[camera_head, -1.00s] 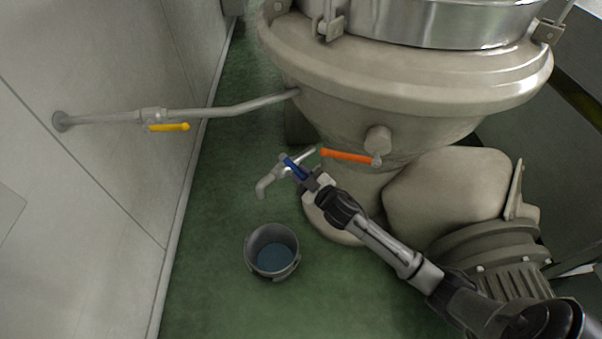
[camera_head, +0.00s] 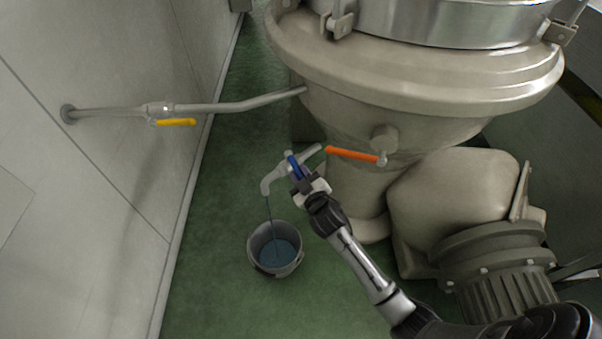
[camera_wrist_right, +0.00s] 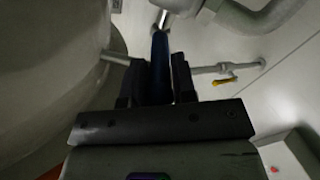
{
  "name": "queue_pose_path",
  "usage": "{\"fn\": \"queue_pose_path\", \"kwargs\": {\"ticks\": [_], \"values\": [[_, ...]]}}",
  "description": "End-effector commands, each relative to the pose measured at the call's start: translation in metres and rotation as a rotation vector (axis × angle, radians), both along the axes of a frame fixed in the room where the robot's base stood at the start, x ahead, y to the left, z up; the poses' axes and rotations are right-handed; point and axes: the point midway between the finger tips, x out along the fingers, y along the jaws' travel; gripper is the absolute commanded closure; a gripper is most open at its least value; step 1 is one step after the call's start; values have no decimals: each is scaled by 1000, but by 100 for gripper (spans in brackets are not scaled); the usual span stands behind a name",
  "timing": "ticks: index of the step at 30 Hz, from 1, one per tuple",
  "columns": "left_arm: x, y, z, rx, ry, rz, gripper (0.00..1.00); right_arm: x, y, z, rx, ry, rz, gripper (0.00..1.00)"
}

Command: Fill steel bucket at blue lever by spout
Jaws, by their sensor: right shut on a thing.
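The steel bucket (camera_head: 262,264) stands upright on the green floor below the spout (camera_head: 269,184), with bluish liquid (camera_head: 277,251) inside. A thin dark stream (camera_head: 270,217) runs from the spout mouth down into the bucket. The blue lever (camera_head: 292,164) sits on the spout's valve; in the right wrist view the blue lever (camera_wrist_right: 160,62) runs between the fingers. My right gripper (camera_head: 300,181) is shut on the blue lever; it also shows in the right wrist view (camera_wrist_right: 160,80). My left gripper is not in view.
An orange lever (camera_head: 352,155) sits on the large beige machine (camera_head: 420,125), right of the spout. A yellow lever (camera_head: 176,122) hangs on the wall pipe (camera_head: 110,112) at left. A motor (camera_head: 490,265) stands at lower right. Floor around the bucket is clear.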

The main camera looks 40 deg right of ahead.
Motion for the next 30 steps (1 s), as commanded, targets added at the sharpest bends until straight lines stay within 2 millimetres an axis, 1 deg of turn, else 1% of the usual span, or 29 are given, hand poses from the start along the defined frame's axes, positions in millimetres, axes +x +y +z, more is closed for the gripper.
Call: {"fn": "queue_pose_path", "kwargs": {"ticks": [1, 7, 14, 17, 20, 30], "values": [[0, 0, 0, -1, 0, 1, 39, 0, 0, 1, 1, -2, 1, 74], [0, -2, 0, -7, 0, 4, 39, 0, 0, 1, 0, -2, 1, 55], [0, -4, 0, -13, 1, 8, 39, 0, 0, 0, 0, 0, 1, 55], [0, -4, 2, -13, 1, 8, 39, -5, 1, 0, 1, 1, 2, 55], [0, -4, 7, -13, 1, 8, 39, -16, 5, 1, 2, 1, 3, 55], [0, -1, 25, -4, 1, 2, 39, -81, 20, 2, 2, 2, 1, 55]]}}
